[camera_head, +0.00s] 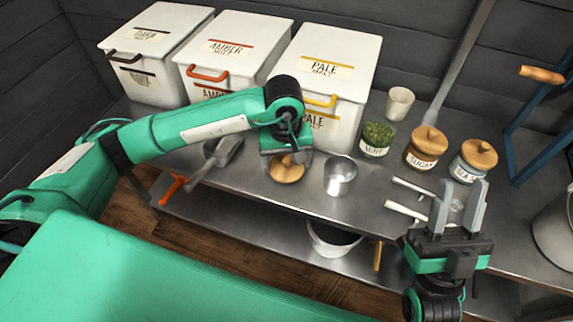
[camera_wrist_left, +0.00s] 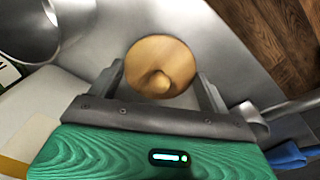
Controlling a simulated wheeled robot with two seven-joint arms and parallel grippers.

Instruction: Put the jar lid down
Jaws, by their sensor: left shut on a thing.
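The round wooden jar lid (camera_head: 286,170) is under my left gripper at the front of the steel table, left of a metal cup. In the left wrist view the lid (camera_wrist_left: 162,58) faces me knob up, between the two fingers. My left gripper (camera_wrist_left: 160,80) is shut on it, seemingly at the knob. I cannot tell whether the lid touches the table or hangs just above. The mint jar (camera_head: 376,140) stands open with green leaves showing. My right gripper (camera_head: 458,207) is open and empty over the table's right part.
The metal cup (camera_head: 340,176) stands close right of the lid. A scoop (camera_head: 221,154) lies to the left. Lidded sugar (camera_head: 426,148) and salt (camera_head: 474,160) jars and a beige cup (camera_head: 399,103) stand right. White malt bins (camera_head: 325,75) line the back. The table's front edge (camera_head: 325,215) is near.

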